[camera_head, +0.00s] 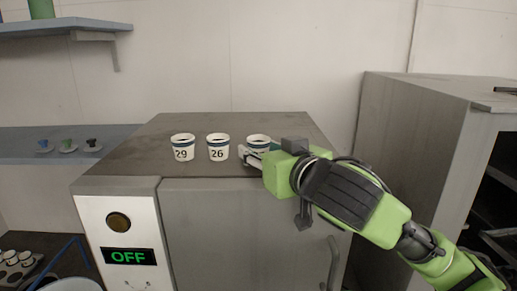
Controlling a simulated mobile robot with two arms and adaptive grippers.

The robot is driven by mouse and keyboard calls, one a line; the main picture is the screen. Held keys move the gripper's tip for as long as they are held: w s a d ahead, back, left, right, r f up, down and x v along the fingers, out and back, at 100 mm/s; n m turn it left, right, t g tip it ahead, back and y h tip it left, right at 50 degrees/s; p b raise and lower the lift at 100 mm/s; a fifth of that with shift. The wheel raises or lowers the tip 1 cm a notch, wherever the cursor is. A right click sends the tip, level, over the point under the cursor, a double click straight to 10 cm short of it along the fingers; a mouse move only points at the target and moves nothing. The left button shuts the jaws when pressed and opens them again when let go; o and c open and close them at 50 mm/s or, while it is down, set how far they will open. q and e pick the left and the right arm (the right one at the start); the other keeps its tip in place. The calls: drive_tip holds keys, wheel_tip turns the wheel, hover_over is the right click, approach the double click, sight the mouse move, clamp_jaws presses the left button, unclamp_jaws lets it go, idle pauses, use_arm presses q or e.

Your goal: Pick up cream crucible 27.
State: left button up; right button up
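Three cream crucibles with dark blue bands stand upright in a row on top of the grey cabinet (240,119). The left crucible (182,147) reads 29 and the middle crucible (219,147) reads 26. The right crucible (259,140) has its lower front hidden by my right gripper (249,157), so its number does not show. The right gripper's fingers are low in front of this crucible, at its left side. I cannot tell whether they touch it or how far apart they are. My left gripper is not in view.
The cabinet front has a round knob (118,222) and a green OFF display (129,257). A taller grey cabinet (405,150) stands on the right. A wall shelf (60,27) is upper left. The cabinet top left of crucible 29 is clear.

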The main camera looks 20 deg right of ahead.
sight(261, 137)
drive_tip(key=shift+c, duration=0.3)
drive_tip(key=c, duration=0.9)
drive_tip(key=shift+r+b, duration=0.35)
drive_tip(key=shift+r, duration=0.15)
wheel_tip(261, 137, up, 2)
drive_tip(key=shift+b, duration=0.6)
drive_tip(key=s+r+b, duration=0.1)
drive_tip(key=s+r, duration=0.2)
drive_tip(key=s, duration=0.1)
drive_tip(key=s+a+r+b, duration=0.1)
drive_tip(key=s+r, duration=0.2)
drive_tip(key=s, duration=0.2)
drive_tip(key=s+r+b, duration=0.2)
drive_tip(key=s+r, duration=0.2)
drive_tip(key=s, duration=0.1)
drive_tip(key=shift+a, duration=0.3)
